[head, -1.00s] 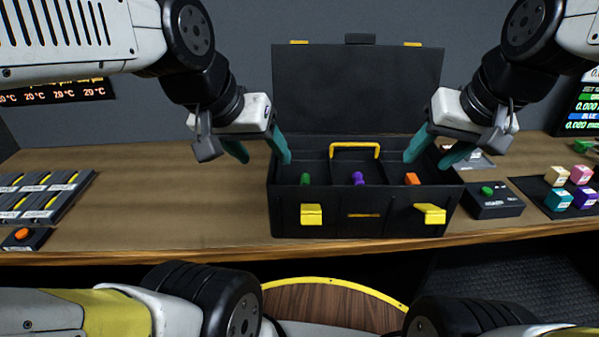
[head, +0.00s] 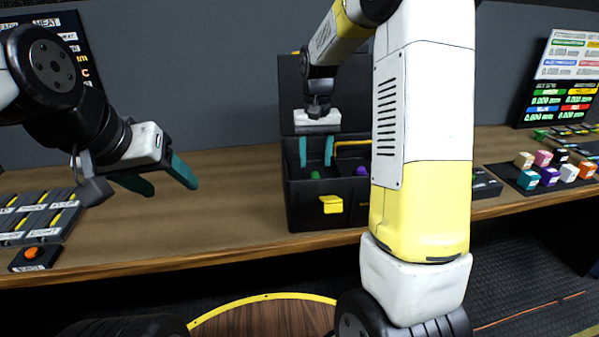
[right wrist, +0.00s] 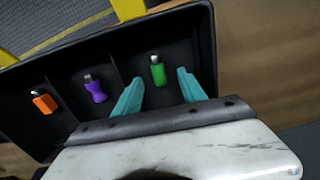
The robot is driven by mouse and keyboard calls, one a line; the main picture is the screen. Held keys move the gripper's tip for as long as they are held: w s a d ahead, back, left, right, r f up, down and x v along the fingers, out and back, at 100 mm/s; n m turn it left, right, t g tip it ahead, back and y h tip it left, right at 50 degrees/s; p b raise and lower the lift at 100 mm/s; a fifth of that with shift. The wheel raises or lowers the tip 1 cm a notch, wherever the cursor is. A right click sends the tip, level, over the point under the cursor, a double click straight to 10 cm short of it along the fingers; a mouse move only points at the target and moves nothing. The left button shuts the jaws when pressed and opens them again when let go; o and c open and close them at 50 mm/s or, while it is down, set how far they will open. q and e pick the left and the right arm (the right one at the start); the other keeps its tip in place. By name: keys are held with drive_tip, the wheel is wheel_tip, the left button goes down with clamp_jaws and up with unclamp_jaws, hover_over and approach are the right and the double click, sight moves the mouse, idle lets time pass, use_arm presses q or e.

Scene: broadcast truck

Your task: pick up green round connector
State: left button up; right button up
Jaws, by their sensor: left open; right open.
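The green round connector (head: 315,175) lies in the left compartment of the open black toolbox (head: 298,210). In the right wrist view the green connector (right wrist: 158,72) shows whole, with a silvery tip, ahead of and between the fingers. My right gripper (head: 316,152) is open and points down above that compartment; it also shows in the right wrist view (right wrist: 160,90). Nothing is between its fingers' grip. My left gripper (head: 165,182) is open and empty over the table, left of the toolbox.
A purple connector (right wrist: 95,90) and an orange connector (right wrist: 44,102) lie in the other compartments, beyond dividers. The raised lid (head: 292,90) stands behind. Grey modules (head: 38,216) and colored cubes (head: 549,177) flank the wooden table (head: 235,220), clear left of the toolbox.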

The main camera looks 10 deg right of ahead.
sight(316, 176)
drive_tip(key=f, duration=0.6)
drive_tip(key=shift+w+d, duration=0.25)
clamp_jaws()
